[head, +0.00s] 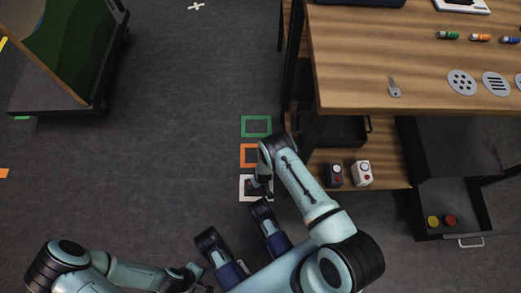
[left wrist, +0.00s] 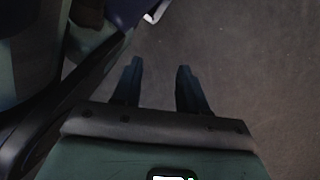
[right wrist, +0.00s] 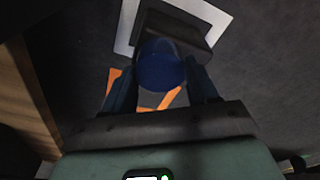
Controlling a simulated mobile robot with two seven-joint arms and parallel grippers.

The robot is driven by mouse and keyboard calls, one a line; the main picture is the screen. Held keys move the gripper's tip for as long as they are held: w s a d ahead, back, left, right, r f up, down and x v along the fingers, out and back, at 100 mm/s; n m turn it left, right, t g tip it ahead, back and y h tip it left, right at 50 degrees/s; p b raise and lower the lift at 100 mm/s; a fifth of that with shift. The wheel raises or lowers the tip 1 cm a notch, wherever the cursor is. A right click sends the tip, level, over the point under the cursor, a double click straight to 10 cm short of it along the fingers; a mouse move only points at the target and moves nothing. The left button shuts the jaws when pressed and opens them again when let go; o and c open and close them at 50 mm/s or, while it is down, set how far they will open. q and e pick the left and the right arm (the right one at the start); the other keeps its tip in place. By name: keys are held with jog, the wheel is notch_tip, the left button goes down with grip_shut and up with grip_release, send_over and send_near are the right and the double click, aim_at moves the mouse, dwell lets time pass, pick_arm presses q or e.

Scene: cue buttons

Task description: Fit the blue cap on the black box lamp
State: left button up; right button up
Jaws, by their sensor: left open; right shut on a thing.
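The blue cap (right wrist: 160,68) is between the fingers of my right gripper (right wrist: 163,90) in the right wrist view; they are shut on it. A dark box (right wrist: 172,30), which looks like the black box lamp, is just beyond the cap, inside the white floor outline (right wrist: 127,28). The cap overlaps the box's near edge in that view; I cannot tell whether they touch. In the head view my right arm partly hides the box at the white outline (head: 243,197). My left gripper (left wrist: 158,80) is open and empty over the bare floor; in the head view it is low, left of centre.
Orange (head: 246,155) and green (head: 256,126) floor outlines lie beyond the white one. A wooden table (head: 350,85) stands at the right; its lower shelf bears a black box (head: 335,176) and a white box (head: 362,174). An open drawer (head: 455,238) holds yellow and red pieces. The floor at left is mostly clear.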

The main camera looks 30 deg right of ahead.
jog(key=shift+f, duration=0.1)
jog(key=o, duration=0.8)
jog(key=shift+c, duration=0.2)
